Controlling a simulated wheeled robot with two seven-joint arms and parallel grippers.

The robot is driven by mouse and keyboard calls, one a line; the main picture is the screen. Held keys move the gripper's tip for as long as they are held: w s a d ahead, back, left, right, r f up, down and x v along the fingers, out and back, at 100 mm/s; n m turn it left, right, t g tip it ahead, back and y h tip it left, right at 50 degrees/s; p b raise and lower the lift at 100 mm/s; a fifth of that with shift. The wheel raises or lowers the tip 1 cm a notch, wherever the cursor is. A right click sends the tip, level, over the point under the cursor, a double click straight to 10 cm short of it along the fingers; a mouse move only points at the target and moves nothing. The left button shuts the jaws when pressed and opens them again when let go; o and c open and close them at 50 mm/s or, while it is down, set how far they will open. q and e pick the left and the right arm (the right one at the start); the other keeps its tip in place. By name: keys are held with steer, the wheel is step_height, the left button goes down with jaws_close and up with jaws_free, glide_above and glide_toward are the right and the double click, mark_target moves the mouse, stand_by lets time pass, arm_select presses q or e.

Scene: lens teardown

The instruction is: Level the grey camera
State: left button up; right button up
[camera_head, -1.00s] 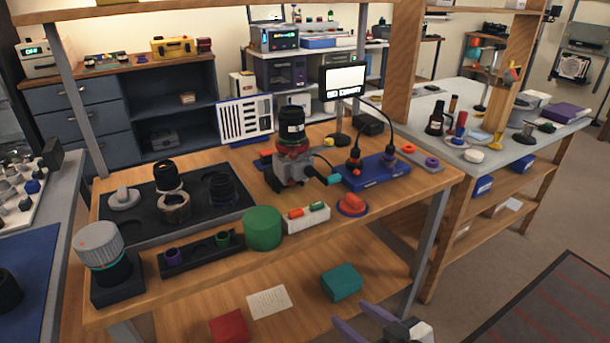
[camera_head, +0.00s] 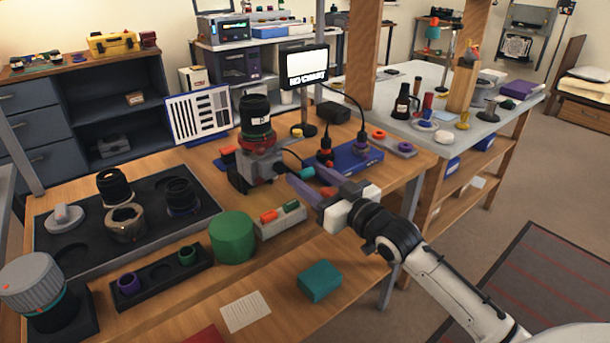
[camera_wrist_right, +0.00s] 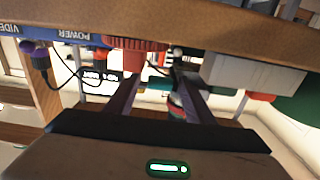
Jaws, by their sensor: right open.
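The grey camera (camera_head: 256,172) sits near the middle of the wooden bench, with a black lens (camera_head: 255,118) pointing up and a red ring at its base. A teal plug (camera_head: 306,173) is at its right side. I cannot tell if the body is tilted. My right gripper (camera_head: 308,182) is open and empty, just right of the camera and apart from it, its purple fingers towards it. In the right wrist view the fingers (camera_wrist_right: 155,95) are spread, with the teal plug (camera_wrist_right: 160,86) visible beyond, between them. My left gripper is not in view.
A red button (camera_wrist_right: 135,43) shows close to the fingers in the wrist view. A blue box (camera_head: 350,160) with cables stands right of the camera. A white block (camera_head: 279,220) with coloured pieces and a green cylinder (camera_head: 232,238) stand in front. A black tray (camera_head: 75,265) is at left.

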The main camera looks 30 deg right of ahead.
steer(key=shift+w+a, duration=0.1)
steer(key=shift+w, duration=0.8)
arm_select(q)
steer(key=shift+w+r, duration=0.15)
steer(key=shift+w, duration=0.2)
arm_select(e)
jaws_close()
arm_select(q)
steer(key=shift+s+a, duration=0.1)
arm_select(e)
steer(key=shift+r, duration=0.15)
